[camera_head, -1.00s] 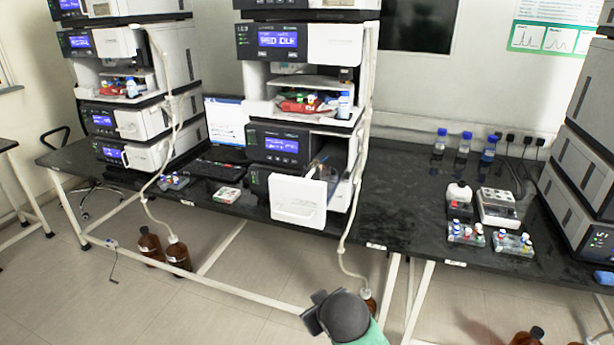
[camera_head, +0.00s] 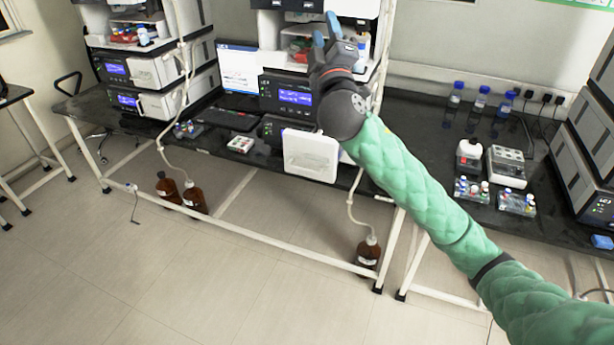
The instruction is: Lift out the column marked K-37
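My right gripper (camera_head: 327,32) is raised in front of the middle instrument stack (camera_head: 287,93). Its two blue fingertips are apart, with nothing visible between them. The arm in its green sleeve crosses the view from the lower right. A white door (camera_head: 311,155) stands open at the front of the stack's lowest unit. My arm and this door hide much of that unit's inside. I can make out no column and no K-37 mark. My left gripper is out of view.
Blue-capped bottles (camera_head: 480,103) and vial trays (camera_head: 516,201) are on the bench at right. A brown bottle (camera_head: 368,254) with tubing stands on the floor below.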

